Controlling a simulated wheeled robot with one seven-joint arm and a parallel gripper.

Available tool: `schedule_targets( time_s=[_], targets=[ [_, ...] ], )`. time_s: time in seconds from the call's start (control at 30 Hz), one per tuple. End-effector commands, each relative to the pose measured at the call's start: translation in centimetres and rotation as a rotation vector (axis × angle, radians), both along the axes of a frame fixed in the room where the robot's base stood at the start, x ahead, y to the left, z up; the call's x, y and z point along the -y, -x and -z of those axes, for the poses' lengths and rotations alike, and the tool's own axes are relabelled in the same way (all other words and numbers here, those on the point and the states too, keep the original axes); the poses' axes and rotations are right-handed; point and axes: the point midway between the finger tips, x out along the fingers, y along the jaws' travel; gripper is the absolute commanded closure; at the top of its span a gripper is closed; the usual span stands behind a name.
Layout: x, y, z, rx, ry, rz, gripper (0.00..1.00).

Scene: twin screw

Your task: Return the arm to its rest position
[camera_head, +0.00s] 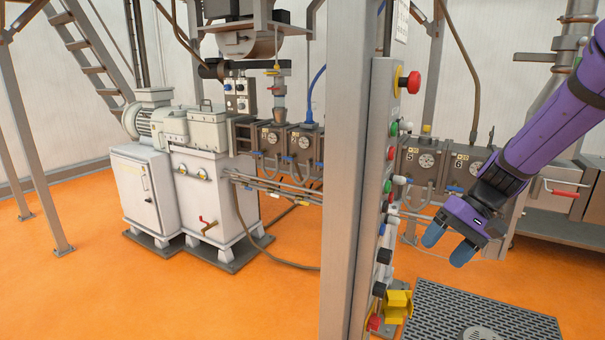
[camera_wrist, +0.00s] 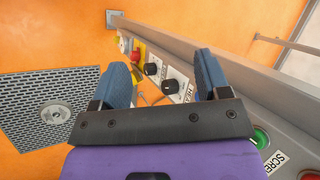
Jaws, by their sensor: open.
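My gripper (camera_head: 448,242) hangs at the right in the head view, at the end of my purple arm, pointing down and to the left. Its two blue fingers are apart with nothing between them. In the wrist view my gripper (camera_wrist: 160,80) is also open and empty. Beyond the fingers there is a control panel with black knobs (camera_wrist: 171,87), a red button (camera_wrist: 135,56) and a yellow guard. The gripper is to the right of the panel post (camera_head: 347,200) in the head view and appears apart from it.
The panel carries a red emergency button (camera_head: 413,82), coloured buttons and a yellow guard (camera_head: 397,306) low down. A dark floor grate (camera_head: 480,318) lies below my gripper. Machine barrel blocks (camera_head: 425,160) stand behind. A white cabinet (camera_head: 143,190) is at the left. Orange floor is open at left.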

Motion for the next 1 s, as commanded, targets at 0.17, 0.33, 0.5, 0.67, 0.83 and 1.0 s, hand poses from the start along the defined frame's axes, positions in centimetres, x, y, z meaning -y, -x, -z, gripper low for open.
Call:
schedule_targets(
  time_s=[0.17, 0.33, 0.5, 0.67, 0.83, 1.0],
  targets=[
    [-0.4, 3.2, -3.9, 0.077, 0.128, -0.027, 0.31],
    [-0.4, 6.4, -6.9, 0.154, 0.239, -0.039, 0.31],
    [-0.2, 9.7, -9.5, 0.240, 0.341, -0.039, 0.31],
    [0.1, 12.9, -11.5, 0.330, 0.425, -0.029, 0.31],
    [0.7, 16.2, -13.2, 0.434, 0.503, -0.009, 0.31],
    [1.4, 19.0, -14.3, 0.526, 0.560, 0.017, 0.31]
  ],
)
